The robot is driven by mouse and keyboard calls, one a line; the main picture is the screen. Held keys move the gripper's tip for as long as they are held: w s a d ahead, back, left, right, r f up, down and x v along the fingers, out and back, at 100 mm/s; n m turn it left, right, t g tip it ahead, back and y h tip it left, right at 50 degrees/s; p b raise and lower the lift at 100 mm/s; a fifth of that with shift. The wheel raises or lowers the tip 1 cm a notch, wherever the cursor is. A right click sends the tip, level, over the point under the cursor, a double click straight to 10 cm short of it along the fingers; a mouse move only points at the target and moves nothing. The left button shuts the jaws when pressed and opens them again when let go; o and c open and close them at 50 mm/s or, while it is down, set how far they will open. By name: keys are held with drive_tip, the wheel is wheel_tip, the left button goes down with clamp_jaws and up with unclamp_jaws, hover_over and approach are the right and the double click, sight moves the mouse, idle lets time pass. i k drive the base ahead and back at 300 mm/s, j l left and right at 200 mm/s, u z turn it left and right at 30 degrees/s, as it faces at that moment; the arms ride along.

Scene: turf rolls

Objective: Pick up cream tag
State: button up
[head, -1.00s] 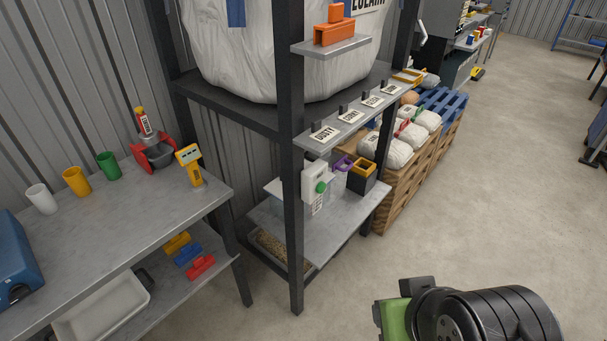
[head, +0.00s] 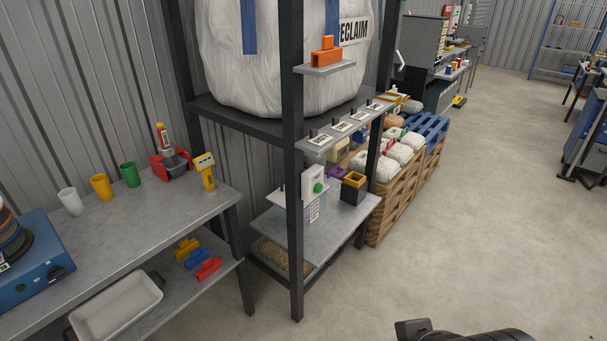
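Several pale, cream-white tags with black lettering stand in a row along a narrow grey ledge on the front of the dark frame. The nearest tag (head: 320,140) is at the left end, and the others, a second tag (head: 341,127), a third tag (head: 358,116) and a far tag (head: 375,106), run back to the right. Each has a small dark piece beside it. Their lettering is too small to read, and I cannot tell which one is the cream tag. Only dark parts of my arm show at the bottom right; my gripper is not in view.
A grey bench (head: 150,235) with cups stands left. The frame's dark post (head: 290,230) rises before a big white bag (head: 270,60). A control box with a green button (head: 318,188) sits below the ledge. Sacks fill a wooden crate (head: 385,215).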

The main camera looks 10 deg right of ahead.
sight(320, 140)
drive_tip(key=i+u, duration=0.3)
drive_tip(key=i, duration=0.2)
drive_tip(key=i+u, duration=0.25)
drive_tip(key=i, duration=0.3)
drive_tip(key=i+l+u, duration=0.3)
drive_tip(key=i, duration=0.2)
drive_tip(key=j, duration=0.1)
